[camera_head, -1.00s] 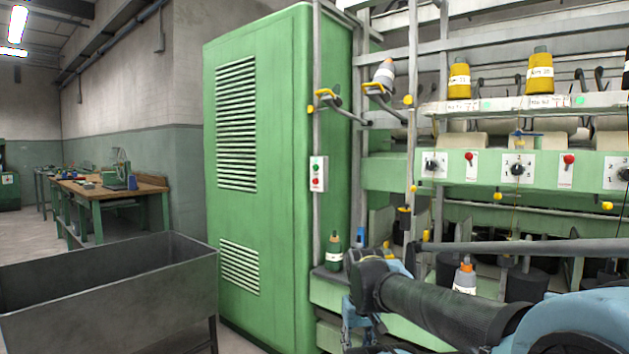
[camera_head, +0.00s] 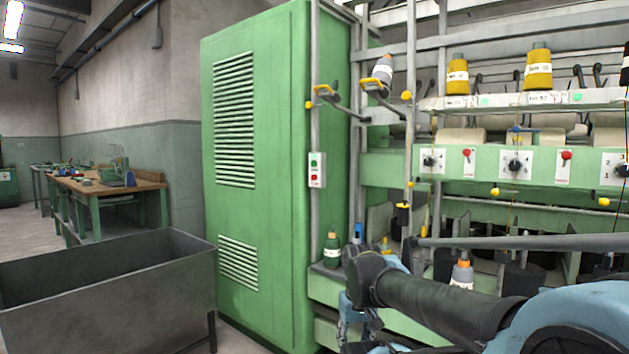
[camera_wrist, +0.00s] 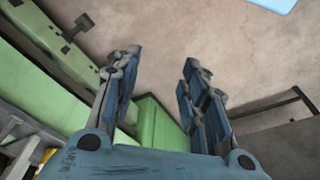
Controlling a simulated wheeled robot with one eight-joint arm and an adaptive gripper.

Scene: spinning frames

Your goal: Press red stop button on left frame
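A small white switch box (camera_head: 317,170) is fixed to a grey upright pole beside the tall green cabinet. It has a green button (camera_head: 314,162) above and a red button (camera_head: 314,179) below. My gripper (camera_head: 357,322) is low in the head view, below and to the right of the box and apart from it. Its fingers are partly hidden by my arm there. In the wrist view my gripper (camera_wrist: 158,68) has its two blue fingers spread, with nothing between them. They point toward the floor, and the switch box is not in that view.
The green cabinet (camera_head: 255,150) stands left of the frame, with a grey metal bin (camera_head: 110,290) in front. Red knobs (camera_head: 468,156) sit on the frame's panel. Bottles (camera_head: 332,250) stand on the low green ledge, near my arm. A workbench (camera_head: 105,188) is farther back.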

